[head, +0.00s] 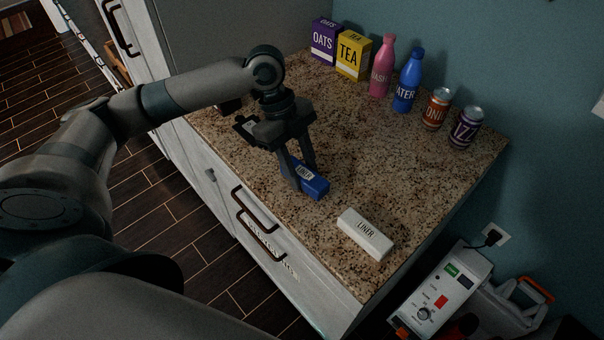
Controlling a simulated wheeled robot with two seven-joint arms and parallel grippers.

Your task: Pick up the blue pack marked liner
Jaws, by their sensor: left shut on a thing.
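The blue pack marked liner (315,186) lies on the speckled counter (400,165) near its front edge. My left gripper (298,178) points down over the pack's left part, with its fingers around it. It is shut on the blue pack and hides part of it. I cannot tell whether the pack is lifted off the counter. A white pack marked liner (366,234) lies apart from it, nearer the counter's right front corner. My right gripper is not in view.
Along the back stand a purple oats box (324,40), a yellow tea box (353,55), a pink bottle (383,66), a blue bottle (408,80) and two cans, orange (437,108) and purple (466,127). The counter's middle is clear. A grey device (442,290) stands beyond the right edge.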

